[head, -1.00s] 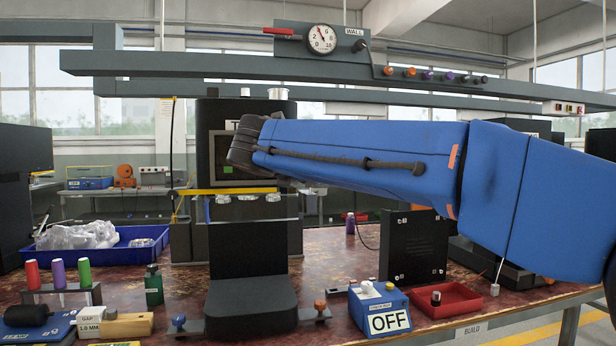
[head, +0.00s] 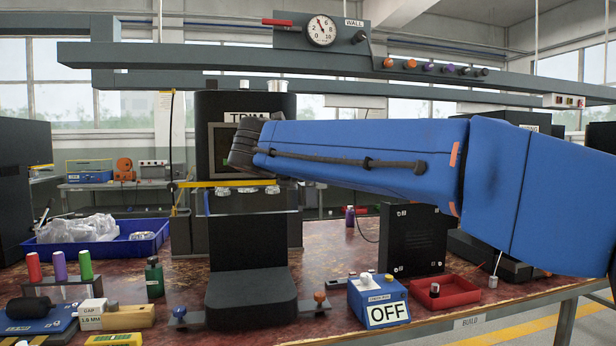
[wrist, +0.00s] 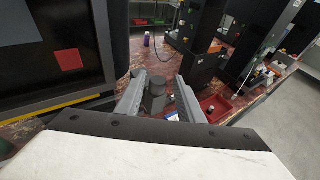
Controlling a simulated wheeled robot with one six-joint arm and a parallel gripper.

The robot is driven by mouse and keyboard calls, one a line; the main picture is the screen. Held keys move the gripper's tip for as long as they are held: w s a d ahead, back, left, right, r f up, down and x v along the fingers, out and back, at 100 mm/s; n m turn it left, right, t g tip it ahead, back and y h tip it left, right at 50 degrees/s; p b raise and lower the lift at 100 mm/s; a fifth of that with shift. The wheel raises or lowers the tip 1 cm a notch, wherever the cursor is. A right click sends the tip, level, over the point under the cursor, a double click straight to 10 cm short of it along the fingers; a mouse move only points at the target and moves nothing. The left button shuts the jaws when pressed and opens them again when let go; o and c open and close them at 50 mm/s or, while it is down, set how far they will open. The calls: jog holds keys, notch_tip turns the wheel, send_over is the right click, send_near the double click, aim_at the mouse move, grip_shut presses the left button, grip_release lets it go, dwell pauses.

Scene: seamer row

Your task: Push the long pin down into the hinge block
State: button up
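My gripper (wrist: 161,78) shows in the wrist view with its two grey fingers apart. A dark grey rounded piece (wrist: 154,86) appears between them, with gaps to the fingertips; I cannot tell what it is. In the head view the fingers are hidden behind the end of my blue arm, in front of the TRIM machine. I cannot make out the long pin or the hinge block for certain in either view. A black L-shaped block (head: 250,292) stands on the bench at the front centre, below my arm.
A blue OFF box (head: 365,287) and red tray (head: 470,297) stand right of the block. Red, purple and green handles (head: 59,266) stand at left, near a blue bin (head: 50,250). The TRIM machine (head: 262,104) stands behind. An overhead rail (head: 180,60) crosses above my arm.

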jog(key=shift+a, duration=0.15)
jog(key=v, duration=1.7)
jog(key=shift+s, duration=0.2)
jog(key=s+d+f+m+g, duration=0.25)
jog(key=d+f+m, duration=0.45)
jog(key=d+f, duration=0.55)
jog(key=s+d+f+m+g, duration=0.1)
jog(key=d+f+m+g, duration=0.5)
jog(key=d, duration=1)
jog(key=s+d+f+m+y, duration=0.1)
jog(key=s+d+f+m, duration=0.2)
jog(key=s+f+m, duration=0.3)
jog(key=s+d+f+m+y, duration=0.2)
jog(key=s+f+m, duration=0.4)
jog(key=f, duration=0.5)
jog(key=s+d+f+m+y, duration=0.1)
jog(key=s+d+f+m, duration=0.3)
jog(key=f, duration=0.5)
jog(key=s+m, duration=0.2)
jog(key=m, duration=0.1)
jog(key=shift+s+d+f+y, duration=0.3)
jog(key=shift+d, duration=0.05)
jog(key=shift+g, duration=0.25)
jog(key=shift+c, duration=0.4)
